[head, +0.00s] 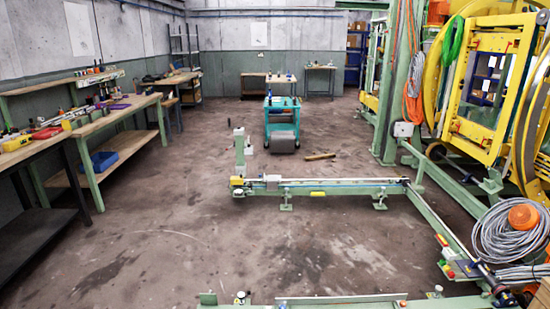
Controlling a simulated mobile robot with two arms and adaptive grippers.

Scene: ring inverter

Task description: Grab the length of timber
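A short brown piece that looks like a length of timber (320,157) lies on the bare floor in the middle of the head view, a little right of centre. It lies just beyond the green floor rail and to the right of a teal cart. It is small in the picture, so its exact shape is hard to tell. Neither of my grippers shows in this view.
The green rail frame (345,190) crosses the floor in front of the timber. The teal cart (282,118) stands behind it. Workbenches (95,130) line the left wall. Yellow and green machinery (487,85) and a cable coil (510,235) fill the right. The left-centre floor is open.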

